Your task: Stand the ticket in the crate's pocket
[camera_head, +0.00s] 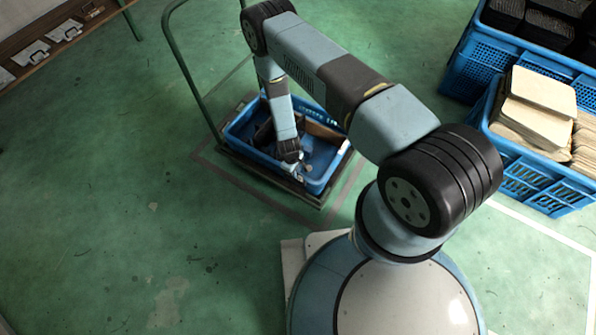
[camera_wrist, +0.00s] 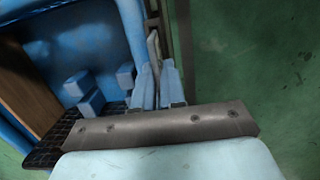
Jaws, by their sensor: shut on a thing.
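The blue crate (camera_head: 318,184) stands on a low trolley in the head view. Its wall (camera_wrist: 132,22) runs down the upper middle of the wrist view. My gripper (camera_head: 293,172) is at the crate's near side; in the wrist view the fingers (camera_wrist: 158,84) are shut on the ticket (camera_wrist: 153,46). The ticket is a thin pale strip seen nearly edge-on, pointing up the picture from between the fingers, close beside the crate's wall. A narrow brownish part shows beyond its tip; I cannot tell if this is the pocket. The ticket cannot be made out in the head view.
Inside the crate are a brown board (camera_wrist: 24,88), a dark gridded piece (camera_wrist: 62,135) and small blue blocks (camera_wrist: 90,102). The trolley's green handle (camera_head: 193,72) rises at the left. More blue crates (camera_head: 519,172) stand at the right. Green floor (camera_wrist: 255,55) is open beside the trolley.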

